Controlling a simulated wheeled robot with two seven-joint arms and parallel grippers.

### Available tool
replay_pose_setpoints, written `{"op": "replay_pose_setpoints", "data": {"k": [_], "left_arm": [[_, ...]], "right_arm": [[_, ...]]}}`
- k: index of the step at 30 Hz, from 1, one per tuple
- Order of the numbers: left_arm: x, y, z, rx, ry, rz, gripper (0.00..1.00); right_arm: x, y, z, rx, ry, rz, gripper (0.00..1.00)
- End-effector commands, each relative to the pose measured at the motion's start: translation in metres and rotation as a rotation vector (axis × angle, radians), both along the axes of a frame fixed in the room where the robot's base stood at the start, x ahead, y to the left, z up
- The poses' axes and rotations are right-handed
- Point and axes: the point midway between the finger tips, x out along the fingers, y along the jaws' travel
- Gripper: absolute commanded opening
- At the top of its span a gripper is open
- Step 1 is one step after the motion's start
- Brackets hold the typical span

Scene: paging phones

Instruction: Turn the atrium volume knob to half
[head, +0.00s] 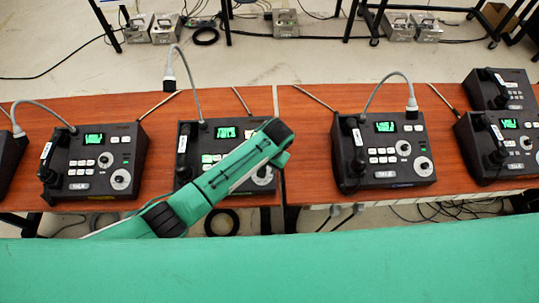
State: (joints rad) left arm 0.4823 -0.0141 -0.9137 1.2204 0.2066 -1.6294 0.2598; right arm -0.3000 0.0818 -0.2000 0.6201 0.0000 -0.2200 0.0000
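Several black paging phones with lit green screens, white buttons and pale round knobs stand along a wooden table. The labels are too small to read, so I cannot tell which is the atrium one. The left phone (130,145) has its large knob (121,179) in clear view. The middle phone (187,128) is partly covered by my green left arm, which crosses it; its large knob (263,177) shows just beside the arm. The right-of-centre phone (350,182) has a large knob (423,165). I see no fingertips of my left gripper. My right gripper is out of view.
Two more phones, one upper (512,76) and one lower (475,128), stand at the far right. Grey gooseneck microphones (190,82) rise from some phones. The wooden table (305,140) has bare gaps between phones. A green surface (330,265) fills the bottom of the view.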

Motion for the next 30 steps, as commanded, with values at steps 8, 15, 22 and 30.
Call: {"op": "replay_pose_setpoints", "data": {"k": [8,15,22,30], "left_arm": [[-0.003,-0.009,0.05,-0.002,-0.002,-0.001,0.46],[-0.004,-0.013,0.074,0.0,-0.001,-0.001,0.46],[-0.005,-0.013,0.077,0.001,0.0,0.0,0.46],[-0.005,-0.013,0.076,0.001,-0.001,0.0,0.46]], "right_arm": [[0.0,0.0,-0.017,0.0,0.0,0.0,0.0],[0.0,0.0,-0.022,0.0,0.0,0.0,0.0],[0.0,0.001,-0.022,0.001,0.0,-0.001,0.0],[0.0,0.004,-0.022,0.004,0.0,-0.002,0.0]]}}
